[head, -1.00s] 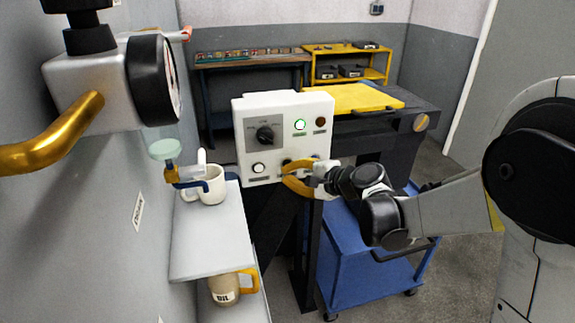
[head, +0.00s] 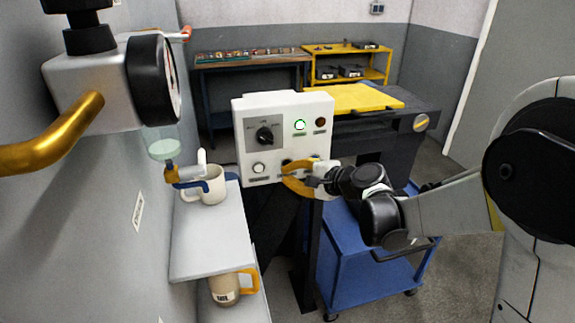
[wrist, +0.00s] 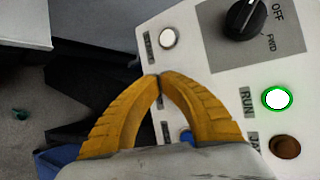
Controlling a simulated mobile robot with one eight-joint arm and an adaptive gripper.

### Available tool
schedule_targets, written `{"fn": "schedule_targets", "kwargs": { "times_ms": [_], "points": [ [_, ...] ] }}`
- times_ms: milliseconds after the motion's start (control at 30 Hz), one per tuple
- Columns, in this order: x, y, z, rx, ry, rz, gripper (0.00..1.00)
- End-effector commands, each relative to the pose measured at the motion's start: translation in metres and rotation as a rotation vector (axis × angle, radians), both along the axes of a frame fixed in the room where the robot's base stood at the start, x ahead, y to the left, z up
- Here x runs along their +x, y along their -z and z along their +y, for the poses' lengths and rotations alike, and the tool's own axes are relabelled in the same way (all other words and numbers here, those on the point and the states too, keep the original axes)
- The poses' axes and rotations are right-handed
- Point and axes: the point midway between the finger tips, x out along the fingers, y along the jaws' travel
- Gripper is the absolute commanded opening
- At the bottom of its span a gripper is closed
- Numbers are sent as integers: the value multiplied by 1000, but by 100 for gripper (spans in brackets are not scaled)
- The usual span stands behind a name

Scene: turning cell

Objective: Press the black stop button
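The white control box (head: 245,145) stands in the middle of the head view, and its face also fills the right of the wrist view (wrist: 215,65). My gripper (head: 284,179) is at the lower part of its face. In the wrist view its two yellow fingers (wrist: 159,77) meet at the tips with nothing between them. A dark button, likely the black stop button (head: 286,161), shows only partly above the fingers in the head view. In the wrist view the fingers hide it. Whether the tips touch it I cannot tell.
The green RUN lamp (wrist: 277,99) is lit; a dark reddish lamp (wrist: 285,147) and a black knob (head: 264,135) share the face. A shelf with a mug (head: 211,189) is left, a blue cart (head: 350,265) below.

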Motion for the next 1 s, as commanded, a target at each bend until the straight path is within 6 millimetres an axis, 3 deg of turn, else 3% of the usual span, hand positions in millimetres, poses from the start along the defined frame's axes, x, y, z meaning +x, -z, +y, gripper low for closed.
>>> {"fn": "schedule_targets", "kwargs": {
  "times_ms": [1000],
  "points": [
    [11, 0, 3, 0, 0, 0, 0]
  ]
}}
